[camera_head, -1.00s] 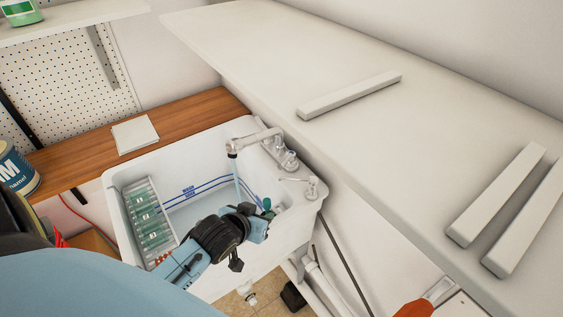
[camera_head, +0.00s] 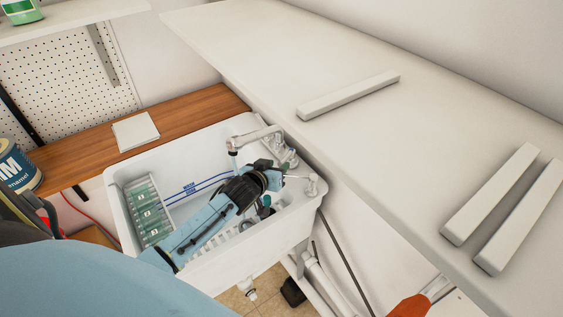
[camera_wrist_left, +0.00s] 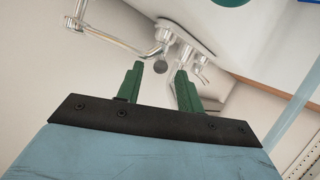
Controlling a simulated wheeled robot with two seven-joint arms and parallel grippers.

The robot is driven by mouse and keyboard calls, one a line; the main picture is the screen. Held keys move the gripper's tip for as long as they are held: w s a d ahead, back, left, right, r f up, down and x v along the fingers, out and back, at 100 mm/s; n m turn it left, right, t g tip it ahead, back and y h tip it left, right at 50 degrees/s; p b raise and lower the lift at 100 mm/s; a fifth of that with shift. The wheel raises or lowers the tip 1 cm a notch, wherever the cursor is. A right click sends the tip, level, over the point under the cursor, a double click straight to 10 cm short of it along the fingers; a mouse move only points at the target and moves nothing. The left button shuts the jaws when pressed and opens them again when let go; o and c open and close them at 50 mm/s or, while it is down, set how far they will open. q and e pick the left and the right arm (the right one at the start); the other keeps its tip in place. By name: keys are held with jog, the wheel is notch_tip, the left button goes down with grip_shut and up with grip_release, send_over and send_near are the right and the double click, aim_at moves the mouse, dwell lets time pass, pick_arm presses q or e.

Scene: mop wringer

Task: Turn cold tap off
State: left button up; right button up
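The silver tap (camera_head: 258,135) stands at the back rim of the white sink (camera_head: 118,215), with a thin stream under its spout. One handle (camera_head: 290,156) is near the spout base. Another handle (camera_head: 312,184) is further right on the rim. I cannot tell which is cold. My left gripper (camera_head: 275,172) is over the basin, between and just in front of the handles. In the left wrist view, its green fingers (camera_wrist_left: 158,78) are apart with nothing between them. The tap spout (camera_wrist_left: 115,38) and a handle (camera_wrist_left: 200,68) show beyond the fingertips, apparently not gripped. My right gripper is out of view.
A wooden counter (camera_head: 190,118) with a white pad (camera_head: 135,131) lies behind. A white shelf (camera_head: 400,140) with white bars runs along the right, close to the tap. A paint can (camera_head: 17,168) is at left.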

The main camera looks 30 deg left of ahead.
aim_at(280, 163)
pick_arm(q)
jog(key=shift+x, duration=2)
grip_shut()
